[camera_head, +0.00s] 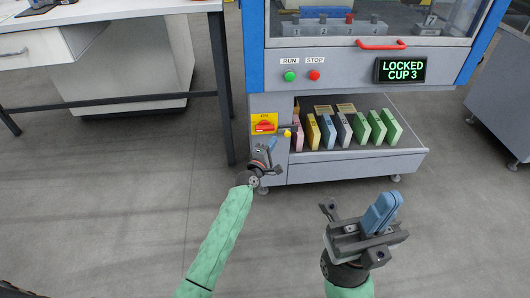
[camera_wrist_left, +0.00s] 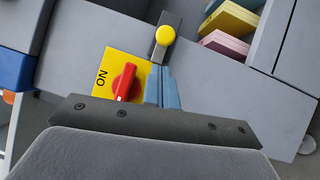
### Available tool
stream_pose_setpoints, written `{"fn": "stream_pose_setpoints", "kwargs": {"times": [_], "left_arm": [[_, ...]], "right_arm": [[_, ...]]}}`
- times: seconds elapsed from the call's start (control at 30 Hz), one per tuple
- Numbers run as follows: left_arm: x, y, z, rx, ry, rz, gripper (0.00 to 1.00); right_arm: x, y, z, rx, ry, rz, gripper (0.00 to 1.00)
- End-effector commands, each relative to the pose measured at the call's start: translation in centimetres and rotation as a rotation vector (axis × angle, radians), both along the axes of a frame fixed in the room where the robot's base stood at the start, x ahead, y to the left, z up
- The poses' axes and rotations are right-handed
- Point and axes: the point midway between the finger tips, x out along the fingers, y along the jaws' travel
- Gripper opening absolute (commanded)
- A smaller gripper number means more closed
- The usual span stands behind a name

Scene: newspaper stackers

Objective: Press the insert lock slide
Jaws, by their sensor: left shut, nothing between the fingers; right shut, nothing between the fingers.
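A round yellow knob on a dark grey bar, which looks like the insert lock slide (camera_head: 287,133), is on the machine's front, left of the open bay. In the left wrist view the yellow knob (camera_wrist_left: 165,35) sits just beyond my fingertips. My left gripper (camera_head: 271,144) is shut and empty, in front of the panel just below and left of the knob. Its blue fingers (camera_wrist_left: 163,85) appear together in the left wrist view; I cannot tell whether they touch the bar. My right gripper (camera_head: 383,211) is shut and empty, low in front of the machine.
A red rotary switch on a yellow plate (camera_head: 264,124) is close beside my left fingers. The bay holds several coloured inserts (camera_head: 345,130). Above are a green RUN button (camera_head: 290,76), a red STOP button (camera_head: 314,75) and a display (camera_head: 401,69) reading "LOCKED CUP 3".

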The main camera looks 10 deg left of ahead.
Motion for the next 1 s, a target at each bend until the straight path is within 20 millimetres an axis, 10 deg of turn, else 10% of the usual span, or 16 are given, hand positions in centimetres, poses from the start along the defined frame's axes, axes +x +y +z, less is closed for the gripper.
{"fn": "stream_pose_setpoints", "kwargs": {"times": [1.0], "left_arm": [[2.4,-5.8,0.6,-0.001,0.001,0.000,0.00]], "right_arm": [[0.0,-0.1,0.8,-0.001,-0.005,-0.011,0.00]]}}
